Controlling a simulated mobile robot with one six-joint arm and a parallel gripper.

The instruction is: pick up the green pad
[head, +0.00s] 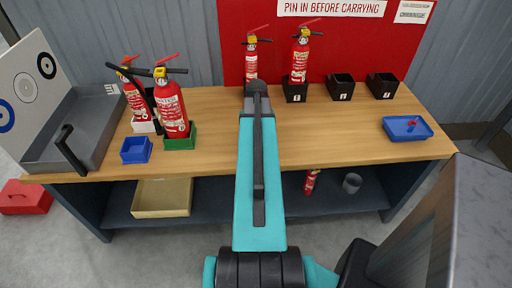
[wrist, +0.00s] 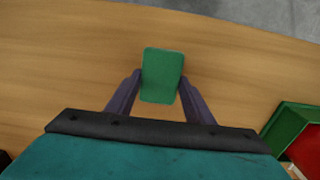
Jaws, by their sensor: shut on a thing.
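The green pad (wrist: 163,75) is a small flat rounded rectangle. In the wrist view it sits between the two dark fingers of my gripper (wrist: 160,86), which is shut on it. Bare wooden tabletop shows around the pad; I cannot tell whether the pad touches it or is held above it. In the head view my own arm hides the pad and the gripper fingers.
A green holder (head: 181,143) with a red extinguisher (head: 172,108) stands on the bench (head: 330,131) at left, beside a blue holder (head: 136,150) and a grey tray (head: 90,130). Black holders (head: 341,86) line the back. A blue tray (head: 407,128) is at right.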

